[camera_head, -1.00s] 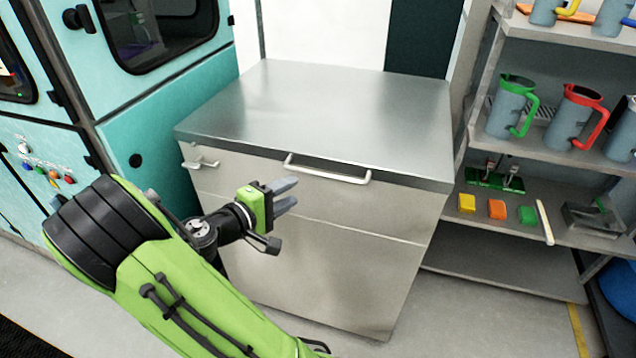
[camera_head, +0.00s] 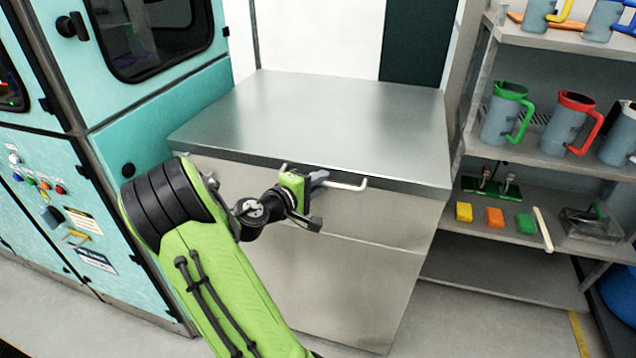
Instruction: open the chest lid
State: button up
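The metal chest (camera_head: 340,270) stands in the middle with its flat lid (camera_head: 325,115) down. A pale bar handle (camera_head: 345,185) runs along the lid's front edge. My gripper (camera_head: 320,183) is at the left part of this handle, in front of the chest. Its fingers point to the right and overlap the handle in the picture. I cannot tell whether they touch it, or whether there is a gap between them. The handle's left part is partly hidden behind my gripper. My arm also covers the chest's left front, including the latch area.
A teal machine cabinet (camera_head: 150,115) stands close on the left. A shelf (camera_head: 545,155) on the right holds a green-handled jug (camera_head: 508,112), a red-handled jug (camera_head: 572,122) and small coloured blocks (camera_head: 495,217). The lid's top is clear.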

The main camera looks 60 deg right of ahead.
grip_shut()
